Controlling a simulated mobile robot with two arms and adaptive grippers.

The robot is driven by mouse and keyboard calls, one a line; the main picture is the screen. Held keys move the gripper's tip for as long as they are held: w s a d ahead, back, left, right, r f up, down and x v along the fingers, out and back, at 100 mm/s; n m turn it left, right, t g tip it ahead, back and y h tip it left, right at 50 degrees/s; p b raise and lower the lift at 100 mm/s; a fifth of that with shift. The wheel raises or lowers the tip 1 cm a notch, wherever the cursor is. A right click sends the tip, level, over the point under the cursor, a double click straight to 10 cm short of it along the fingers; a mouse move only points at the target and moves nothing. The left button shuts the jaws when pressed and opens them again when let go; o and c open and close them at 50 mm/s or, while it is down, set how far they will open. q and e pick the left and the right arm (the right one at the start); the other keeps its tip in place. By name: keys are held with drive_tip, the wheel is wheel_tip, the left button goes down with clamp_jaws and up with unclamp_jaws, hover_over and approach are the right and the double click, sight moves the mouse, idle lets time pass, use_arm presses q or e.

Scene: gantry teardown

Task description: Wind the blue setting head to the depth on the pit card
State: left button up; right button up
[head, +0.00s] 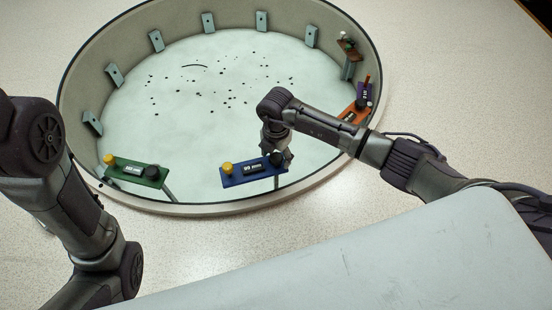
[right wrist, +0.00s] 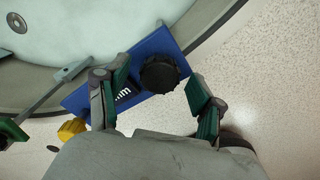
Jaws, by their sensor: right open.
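The blue setting head (head: 240,174) stands at the near rim of the round pit. It has a yellow knob (head: 226,169) at its left end, a small display reading what looks like 90 mm, and a dark knob at its right end. My right gripper (head: 280,158) is over the dark-knob end. In the right wrist view the open fingers stand either side of the black knob (right wrist: 160,74), apart from it. The blue plate (right wrist: 84,97) and yellow knob (right wrist: 72,129) show past the left finger, which partly covers the display. My left gripper is out of view. I see no pit card that I can read.
A green head (head: 138,173) stands left of the blue one. An orange head (head: 349,116) and a purple one (head: 364,94) stand at the right rim. Several grey brackets line the pit wall (head: 182,30). The pale pit floor (head: 190,120) has scattered dark bits.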

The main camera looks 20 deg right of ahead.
drive_tip(key=shift+f, duration=0.1)
drive_tip(key=c, duration=1.1)
drive_tip(key=shift+c, duration=0.2)
drive_tip(key=shift+n+p, duration=0.3)
